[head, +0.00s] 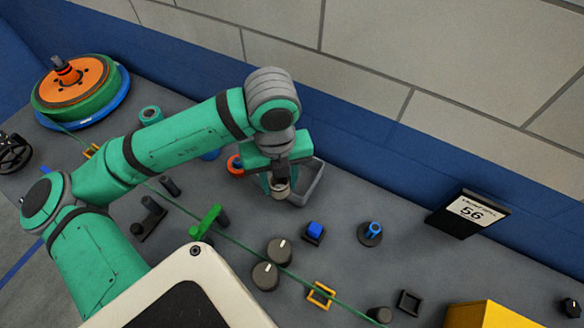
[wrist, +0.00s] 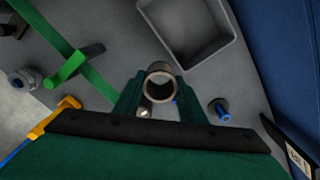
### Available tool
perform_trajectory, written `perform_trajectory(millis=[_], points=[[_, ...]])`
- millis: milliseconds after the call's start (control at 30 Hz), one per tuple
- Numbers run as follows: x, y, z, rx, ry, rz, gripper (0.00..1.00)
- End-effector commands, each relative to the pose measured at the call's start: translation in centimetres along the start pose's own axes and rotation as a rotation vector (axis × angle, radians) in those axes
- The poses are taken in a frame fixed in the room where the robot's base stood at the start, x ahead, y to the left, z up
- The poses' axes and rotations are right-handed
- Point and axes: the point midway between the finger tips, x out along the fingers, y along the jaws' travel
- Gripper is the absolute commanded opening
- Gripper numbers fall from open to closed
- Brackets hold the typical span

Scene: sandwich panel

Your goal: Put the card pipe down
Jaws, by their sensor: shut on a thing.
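My gripper (head: 279,180) is shut on the card pipe (head: 281,190), a short grey-brown tube with an open end. In the wrist view the green jaws of my gripper (wrist: 158,100) hold the card pipe (wrist: 160,72) between them, and I look into its round mouth. A grey open tray (head: 313,188) is behind and beside the pipe in the head view. In the wrist view the tray (wrist: 228,50) looks empty, and the pipe appears just off its near edge. I cannot tell the pipe's height above the panel.
Round black knobs (head: 279,251), a blue push button (head: 314,231) and a green lever (head: 206,222) stand on the panel near my gripper. A blue wall strip (head: 390,165) runs behind the panel.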

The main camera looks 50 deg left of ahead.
Motion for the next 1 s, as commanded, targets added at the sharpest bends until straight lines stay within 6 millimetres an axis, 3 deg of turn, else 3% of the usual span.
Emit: perform_trajectory(millis=[233, 433, 867, 1000], points=[[2.4, -1.7, 5.0, -0.022, 0.0, 0.002, 0.14], [5.5, -3.7, 7.5, -0.01, 0.001, 0.001, 0.14], [8.6, -5.2, 9.6, -0.003, 0.0, 0.0, 0.14], [10.6, -5.2, 9.7, -0.005, 0.001, 0.0, 0.14]])
